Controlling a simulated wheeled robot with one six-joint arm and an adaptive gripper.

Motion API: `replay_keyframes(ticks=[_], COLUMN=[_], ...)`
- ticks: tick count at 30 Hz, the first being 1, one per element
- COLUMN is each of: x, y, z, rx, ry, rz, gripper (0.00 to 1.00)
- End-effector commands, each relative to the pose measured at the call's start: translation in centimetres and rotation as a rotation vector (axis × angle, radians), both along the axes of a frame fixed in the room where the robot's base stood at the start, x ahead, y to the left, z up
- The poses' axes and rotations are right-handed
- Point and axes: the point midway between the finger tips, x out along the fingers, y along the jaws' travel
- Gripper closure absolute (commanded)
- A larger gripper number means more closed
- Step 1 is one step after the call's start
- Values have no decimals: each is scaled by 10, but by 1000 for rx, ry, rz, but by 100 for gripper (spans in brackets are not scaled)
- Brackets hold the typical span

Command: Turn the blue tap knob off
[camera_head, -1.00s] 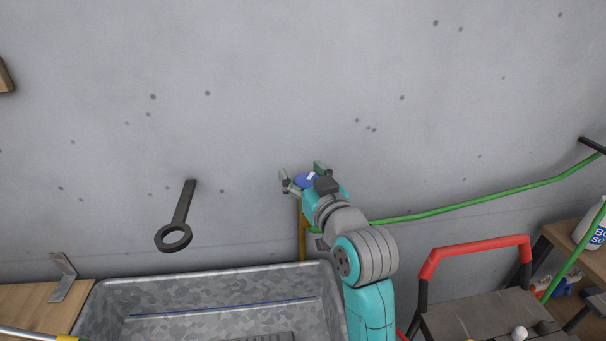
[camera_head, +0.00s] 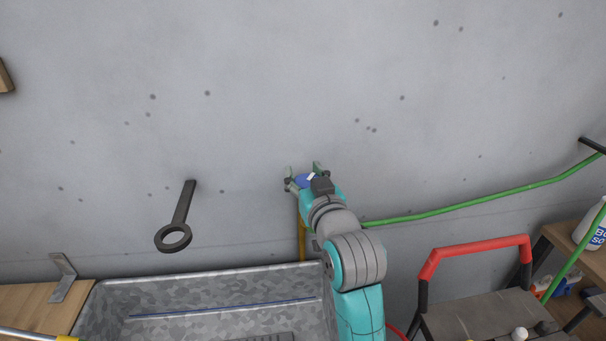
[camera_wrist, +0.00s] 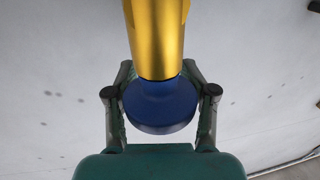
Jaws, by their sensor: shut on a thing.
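The blue tap knob (camera_wrist: 160,104) sits at the end of a brass-coloured tap body (camera_wrist: 156,38) in the wrist view. In the head view the knob (camera_head: 305,181) is a small blue patch by the wall, partly hidden by my gripper. My gripper (camera_head: 303,172) has one finger on each side of the knob. In the wrist view the fingers of my gripper (camera_wrist: 160,100) flank the knob closely and are shut on it. The brass pipe (camera_head: 302,240) shows below the knob in the head view.
A galvanised metal trough (camera_head: 215,285) stands below, left of my arm. A dark ring bracket (camera_head: 173,238) sticks out from the wall at left. A green hose (camera_head: 460,204) runs to the right. A red-handled step stool (camera_head: 475,249) stands at lower right.

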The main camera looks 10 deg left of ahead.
Motion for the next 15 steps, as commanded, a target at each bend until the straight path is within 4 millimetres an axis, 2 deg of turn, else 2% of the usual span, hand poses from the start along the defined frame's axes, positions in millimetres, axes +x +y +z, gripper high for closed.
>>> replay_keyframes(ticks=[15], x=[1], y=[-6], z=[-2], rx=[-1], ry=[4], rz=[-379], gripper=[81])
